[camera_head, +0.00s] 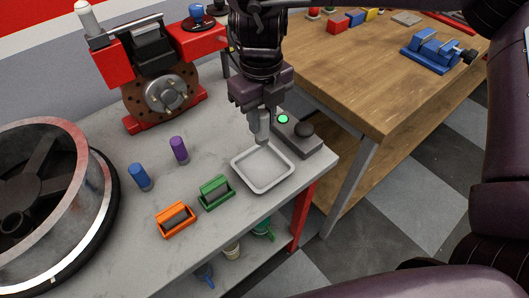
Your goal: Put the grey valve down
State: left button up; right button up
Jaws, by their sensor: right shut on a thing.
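My right gripper (261,110) points down over the grey table, its jaws shut on the grey valve (263,127). The valve is a small light-grey cylinder held upright, its upper part hidden by the jaws. Its lower end is at the back edge of a square, empty, light-grey tray (262,167) in the picture. I cannot tell whether it touches the tray. My left gripper is not in view.
A dark box with a green button (283,119) and black knob (304,130) sits close right of the gripper. Green (216,192) and orange (174,219) holders are front left. A wheel (45,205) and red machine (160,80) stand left. A wooden bench (365,75) is right.

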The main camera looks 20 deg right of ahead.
aim_at(262, 135)
notch_tip(262, 135, down, 6)
jog(key=shift+r+b, duration=0.2)
jog(key=shift+b, duration=0.1)
jog(key=shift+f, duration=2.55)
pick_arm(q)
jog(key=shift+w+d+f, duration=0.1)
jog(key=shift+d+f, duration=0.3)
pick_arm(e)
jog(key=shift+f, duration=0.1)
jog(key=o, duration=0.9)
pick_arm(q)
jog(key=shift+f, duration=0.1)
pick_arm(e)
jog(key=shift+o, duration=0.2)
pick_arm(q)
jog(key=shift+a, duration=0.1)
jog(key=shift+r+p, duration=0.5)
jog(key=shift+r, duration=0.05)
pick_arm(e)
notch_tip(262, 135, up, 12)
jog(key=shift+r, duration=0.2)
